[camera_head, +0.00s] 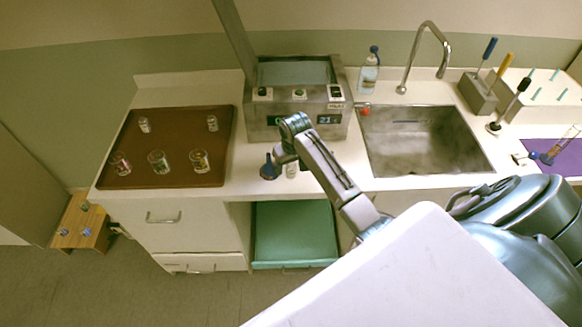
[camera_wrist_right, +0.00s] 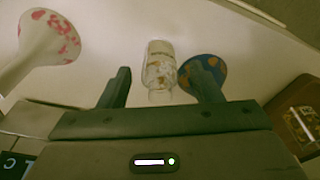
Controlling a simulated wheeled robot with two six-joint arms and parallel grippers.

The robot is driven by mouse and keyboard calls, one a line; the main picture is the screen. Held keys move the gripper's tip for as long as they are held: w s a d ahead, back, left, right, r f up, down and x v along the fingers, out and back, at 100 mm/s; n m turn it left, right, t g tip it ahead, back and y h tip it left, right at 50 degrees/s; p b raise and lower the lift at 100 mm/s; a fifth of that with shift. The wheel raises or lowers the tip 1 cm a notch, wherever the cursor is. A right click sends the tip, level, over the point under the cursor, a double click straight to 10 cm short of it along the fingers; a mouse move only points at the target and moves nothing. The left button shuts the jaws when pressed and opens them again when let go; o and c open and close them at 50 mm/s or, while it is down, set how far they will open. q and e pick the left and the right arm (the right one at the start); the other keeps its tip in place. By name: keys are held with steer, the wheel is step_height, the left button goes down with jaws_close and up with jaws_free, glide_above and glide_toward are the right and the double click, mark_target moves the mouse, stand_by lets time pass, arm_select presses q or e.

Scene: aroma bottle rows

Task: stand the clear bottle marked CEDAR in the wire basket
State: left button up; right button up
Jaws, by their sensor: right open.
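A small clear bottle (camera_head: 291,171) stands on the counter near its front edge, under my right gripper (camera_head: 284,163). In the right wrist view this clear bottle (camera_wrist_right: 159,66) has a pale label whose word I cannot read. My right gripper (camera_wrist_right: 160,84) is open, and the bottle shows between and just beyond its fingers, not gripped. Several other small bottles stand on the brown tray (camera_head: 175,118) at the left, among them a clear one (camera_head: 159,162); their labels are too small to read. I see no wire basket. My left gripper is not in view.
A blue flared object (camera_head: 269,171) stands close beside the bottle; it shows blue and orange (camera_wrist_right: 208,70) in the wrist view. A white, pink-spotted flared object (camera_wrist_right: 45,40) is at left there. A grey machine (camera_head: 298,105) stands behind; the sink (camera_head: 425,150) lies right.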

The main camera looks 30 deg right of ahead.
steer(key=c, duration=1.1)
steer(key=shift+o, duration=0.2)
